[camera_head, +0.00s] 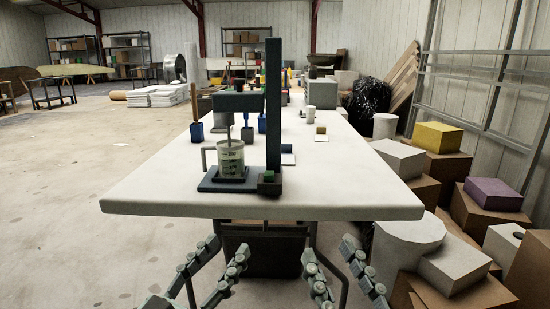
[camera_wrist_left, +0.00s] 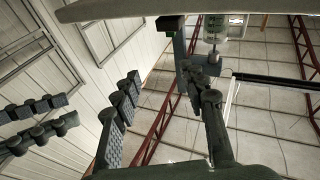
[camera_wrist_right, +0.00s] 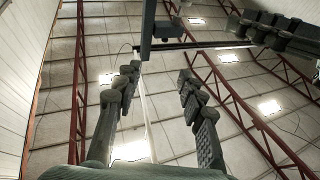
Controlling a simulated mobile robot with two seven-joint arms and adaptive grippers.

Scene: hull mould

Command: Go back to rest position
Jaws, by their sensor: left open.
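My left gripper (camera_head: 228,245) is open and empty, low in front of the table's near edge. Its two fingers stand apart in the left wrist view (camera_wrist_left: 165,85), with nothing between them. My right gripper (camera_head: 328,247) is beside it to the right, also below the table edge. In the right wrist view (camera_wrist_right: 157,75) its fingers are apart and empty. Both grippers point up and forward and appear clear of the table.
The white table (camera_head: 350,190) lies ahead. A dark mixer stand (camera_head: 273,120) holds a labelled pot (camera_head: 230,158) near its front edge. Blue holders (camera_head: 197,132) and a white mug (camera_head: 311,113) stand farther back.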

